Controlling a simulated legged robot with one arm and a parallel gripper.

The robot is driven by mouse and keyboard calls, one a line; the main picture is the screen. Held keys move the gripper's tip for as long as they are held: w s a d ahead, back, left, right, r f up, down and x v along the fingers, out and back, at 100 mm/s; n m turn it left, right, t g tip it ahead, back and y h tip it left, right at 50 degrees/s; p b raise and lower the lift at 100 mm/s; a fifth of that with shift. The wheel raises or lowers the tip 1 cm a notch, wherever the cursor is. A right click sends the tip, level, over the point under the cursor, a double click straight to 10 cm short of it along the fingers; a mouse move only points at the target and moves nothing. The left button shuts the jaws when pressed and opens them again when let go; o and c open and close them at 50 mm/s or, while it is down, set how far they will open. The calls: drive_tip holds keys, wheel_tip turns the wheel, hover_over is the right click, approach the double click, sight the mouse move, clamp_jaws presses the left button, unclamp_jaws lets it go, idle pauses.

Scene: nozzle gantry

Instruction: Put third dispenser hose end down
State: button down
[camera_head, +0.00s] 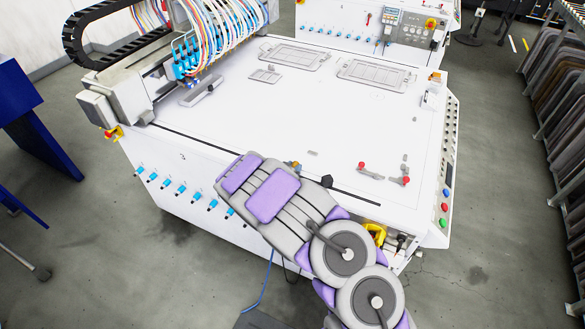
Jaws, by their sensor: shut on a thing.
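A row of several light-blue hose ends (181,190) lines the front face of the white machine (160,205), left of my arm. The nearest one to my arm is partly covered by it. I cannot tell which one is the third dispenser's. Blue dispenser nozzles (185,55) hang on the gantry (140,85) at the upper left, with a bundle of coloured hoses (225,25) above them. My grey and purple arm crosses the front edge of the machine. My gripper does not show, and neither does anything in its jaws.
Red-knobbed clamps (370,172) sit nearer the front right. A button panel (447,172) runs along the right side. A blue cable (262,285) hangs to the floor. Blue furniture (50,140) stands at left; a rack (560,90) stands at right.

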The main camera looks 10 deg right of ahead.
drive_tip(key=shift+s+d+f, duration=0.1)
drive_tip(key=shift+f, duration=0.4)
